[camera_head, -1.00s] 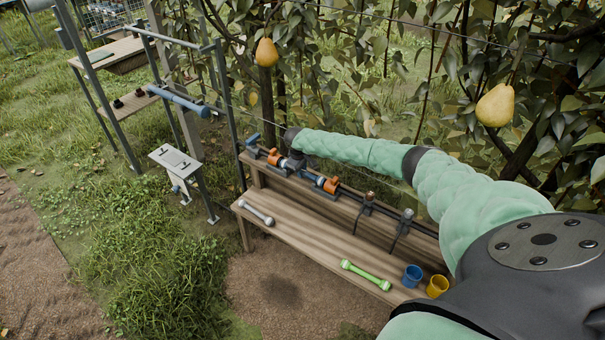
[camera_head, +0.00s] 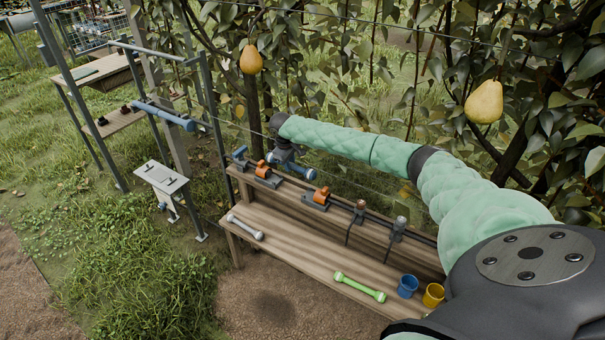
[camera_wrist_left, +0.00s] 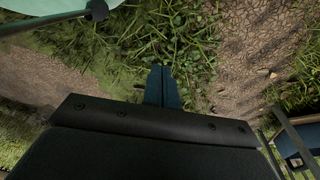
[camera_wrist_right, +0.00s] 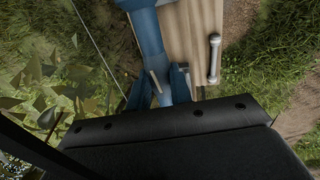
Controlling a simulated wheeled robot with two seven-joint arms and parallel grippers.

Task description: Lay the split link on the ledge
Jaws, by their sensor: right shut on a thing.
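My right gripper (camera_head: 281,152) is shut on a blue link (camera_head: 297,167), which I take as the split link, and holds it above the orange-clamp rail. In the right wrist view the link (camera_wrist_right: 147,38) runs between the fingers (camera_wrist_right: 162,88). The ledge (camera_head: 290,252) is the lower wooden shelf. A grey link (camera_head: 245,228) and a green link (camera_head: 359,287) lie on it. The ledge (camera_wrist_right: 185,40) and grey link (camera_wrist_right: 214,58) also show in the right wrist view. My left gripper (camera_wrist_left: 162,82) is shut and empty over the ground; it is outside the head view.
Two orange clamps (camera_head: 264,169) (camera_head: 321,196) stand on the upper rail, with two dark upright holders (camera_head: 358,212) beside them. A blue cup (camera_head: 408,286) and a yellow cup (camera_head: 433,295) sit at the ledge's right. The ledge's middle is clear. Pears and branches hang behind.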

